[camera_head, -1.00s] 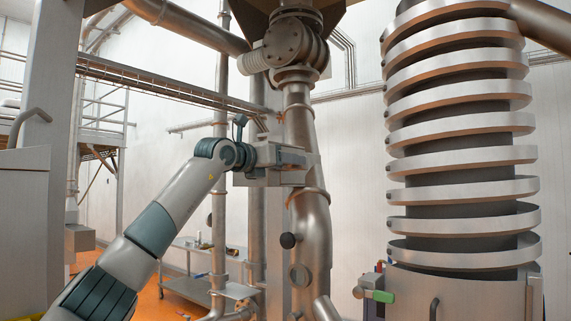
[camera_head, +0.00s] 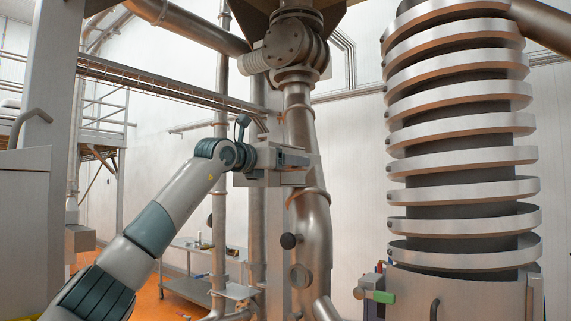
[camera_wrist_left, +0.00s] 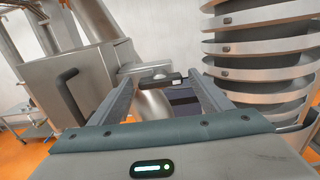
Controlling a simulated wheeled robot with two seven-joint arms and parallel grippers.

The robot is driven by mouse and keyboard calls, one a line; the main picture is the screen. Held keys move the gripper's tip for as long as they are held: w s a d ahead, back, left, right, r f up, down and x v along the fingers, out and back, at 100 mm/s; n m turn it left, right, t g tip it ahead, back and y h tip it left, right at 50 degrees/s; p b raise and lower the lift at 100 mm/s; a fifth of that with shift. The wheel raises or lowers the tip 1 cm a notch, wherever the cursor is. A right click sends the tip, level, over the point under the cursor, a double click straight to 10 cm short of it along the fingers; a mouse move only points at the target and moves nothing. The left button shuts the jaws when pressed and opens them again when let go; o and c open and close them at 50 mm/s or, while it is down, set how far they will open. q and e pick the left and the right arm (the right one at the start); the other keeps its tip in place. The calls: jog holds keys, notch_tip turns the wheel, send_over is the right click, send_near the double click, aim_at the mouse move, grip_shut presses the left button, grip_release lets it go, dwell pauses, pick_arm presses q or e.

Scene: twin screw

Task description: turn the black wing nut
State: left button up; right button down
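In the left wrist view a small black bar-shaped piece, which looks like the black wing nut (camera_wrist_left: 160,78), sits in front of a grey metal fitting. My left gripper (camera_wrist_left: 162,78) has its two fingers spread wide, with the black piece between the fingertips. Whether the fingers touch its ends is hard to tell. In the head view my left gripper (camera_head: 300,161) points right, in front of the vertical steel pipe, and its fingertips do not show clearly. The wing nut cannot be made out there. My right gripper is not in view.
A tall spiral conveyor (camera_head: 463,190) stands to the right. A grey cabinet with a black handle (camera_wrist_left: 66,97) is close on the left in the wrist view.

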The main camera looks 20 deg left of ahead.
pick_arm(q)
jog(key=b+v, duration=0.9)
jog(key=v, duration=0.8)
jog(key=shift+s, duration=0.2)
